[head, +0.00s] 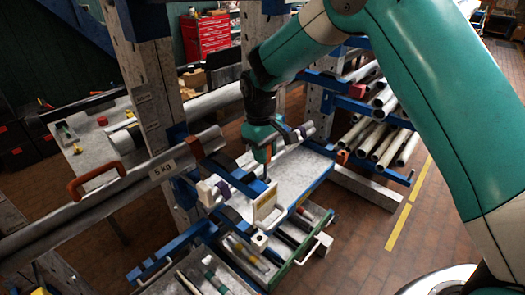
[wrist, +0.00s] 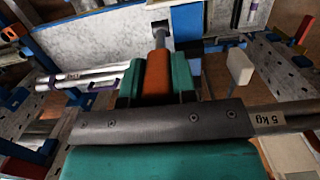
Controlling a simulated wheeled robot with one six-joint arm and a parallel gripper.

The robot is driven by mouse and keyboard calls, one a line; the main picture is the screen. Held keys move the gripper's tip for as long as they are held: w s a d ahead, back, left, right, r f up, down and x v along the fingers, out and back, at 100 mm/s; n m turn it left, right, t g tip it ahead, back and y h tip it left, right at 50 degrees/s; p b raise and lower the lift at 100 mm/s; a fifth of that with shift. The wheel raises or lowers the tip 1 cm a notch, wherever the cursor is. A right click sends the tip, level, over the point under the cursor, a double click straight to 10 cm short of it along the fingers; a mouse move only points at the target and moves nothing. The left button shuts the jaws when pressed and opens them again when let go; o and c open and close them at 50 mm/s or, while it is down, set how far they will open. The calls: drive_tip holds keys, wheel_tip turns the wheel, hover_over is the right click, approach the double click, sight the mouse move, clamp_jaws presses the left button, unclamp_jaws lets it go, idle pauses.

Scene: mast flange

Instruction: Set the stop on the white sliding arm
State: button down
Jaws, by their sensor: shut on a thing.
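My gripper (head: 262,150) points down over a grey tabletop in the head view. In the wrist view its two teal fingers (wrist: 157,80) are shut on an orange handle (wrist: 157,72). A grey shaft (wrist: 159,40) runs from the handle to a dark fitting beside a blue part. In the head view a white block with a purple ring (head: 208,190) lies left of my gripper, and a pale upright plate (head: 266,205) stands below it. A white block (wrist: 240,67) also shows right of the fingers in the wrist view. I cannot tell which part is the stop.
A thick grey bar labelled 5 kg (head: 162,171) with an orange handle (head: 95,182) crosses the left. An open drawer (head: 300,235) holds tools below the tabletop. Pipes lie on a blue rack (head: 385,125) at right. Floor is clear beyond the yellow line (head: 410,205).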

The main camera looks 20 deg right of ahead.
drive_tip(key=c, duration=0.9)
unclamp_jaws()
drive_tip(key=r+b, duration=0.1)
drive_tip(key=r, duration=0.3)
drive_tip(key=r+b, duration=0.1)
drive_tip(key=r, duration=0.3)
drive_tip(key=w+r+b, duration=0.1)
drive_tip(key=r, duration=0.3)
drive_tip(key=shift+a+b, duration=0.35)
drive_tip(key=shift+a, duration=0.05)
drive_tip(key=s+f+y+b, duration=0.1)
drive_tip(key=s+f+b, duration=0.2)
drive_tip(key=s, duration=0.7)
drive_tip(key=s+f+y+b, duration=0.2)
drive_tip(key=s+f+b, duration=0.1)
drive_tip(key=s, duration=0.7)
drive_tip(key=s+f+t+y+b, duration=0.1)
drive_tip(key=s+f+b, duration=0.2)
drive_tip(key=s, duration=0.8)
drive_tip(key=shift+d+y+b, duration=0.3)
drive_tip(key=shift+d+y, duration=0.1)
